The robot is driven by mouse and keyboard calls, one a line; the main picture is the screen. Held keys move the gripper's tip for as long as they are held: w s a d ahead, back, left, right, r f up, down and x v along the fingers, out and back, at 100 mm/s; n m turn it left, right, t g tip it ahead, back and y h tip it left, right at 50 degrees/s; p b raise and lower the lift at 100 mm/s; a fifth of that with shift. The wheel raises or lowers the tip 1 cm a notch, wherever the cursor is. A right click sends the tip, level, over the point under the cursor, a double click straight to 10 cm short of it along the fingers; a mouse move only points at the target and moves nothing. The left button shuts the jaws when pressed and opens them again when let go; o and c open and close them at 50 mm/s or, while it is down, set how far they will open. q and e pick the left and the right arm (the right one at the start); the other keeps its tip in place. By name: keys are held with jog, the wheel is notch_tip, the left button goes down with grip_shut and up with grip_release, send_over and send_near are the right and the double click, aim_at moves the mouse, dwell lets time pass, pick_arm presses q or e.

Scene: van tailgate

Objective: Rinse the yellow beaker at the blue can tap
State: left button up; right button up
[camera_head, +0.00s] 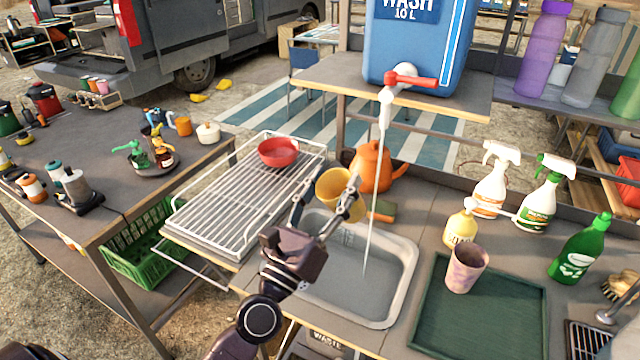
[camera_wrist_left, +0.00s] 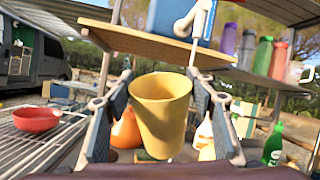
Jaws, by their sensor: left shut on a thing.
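The yellow beaker (camera_head: 337,197) is held mouth up, slightly tilted, over the back left of the sink basin (camera_head: 404,275). My left gripper (camera_head: 327,190) is shut on it, with a finger on either side; the wrist view shows the beaker (camera_wrist_left: 160,115) between the fingers (camera_wrist_left: 162,105). The blue can (camera_head: 415,45) stands on a shelf above, with a white tap and red lever (camera_head: 410,80). A thin stream of water (camera_head: 374,190) falls from the tap into the basin. The beaker is left of the stream, apart from it. The beaker's inside bottom is hidden. My right gripper is not in view.
A wire drying rack (camera_head: 215,205) with a red bowl (camera_head: 279,152) is left of the sink. An orange kettle (camera_head: 375,168) stands close behind the beaker. A patterned cup (camera_head: 467,268) stands on a green tray (camera_head: 480,320), with spray bottles (camera_head: 495,180) behind.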

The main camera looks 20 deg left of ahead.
pick_arm(q)
jog(key=w+d, duration=0.2)
jog(key=w+d+f, duration=0.1)
jog(key=w, duration=0.1)
jog(key=shift+w+d+f, duration=0.1)
jog(key=shift+w+d, duration=0.2)
jog(key=shift+d, duration=0.1)
jog(key=w+d, duration=0.1)
jog(key=w+d+b, duration=0.1)
jog(key=shift+w+d+f, duration=0.2)
jog(key=shift+w+f, duration=0.15)
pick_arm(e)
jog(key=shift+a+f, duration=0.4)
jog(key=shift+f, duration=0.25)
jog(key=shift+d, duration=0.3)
pick_arm(q)
jog(key=shift+s+d, duration=0.1)
jog(key=shift+d, duration=0.05)
jog(key=shift+s+d, duration=0.3)
jog(key=shift+d, duration=0.05)
jog(key=shift+a, duration=0.1)
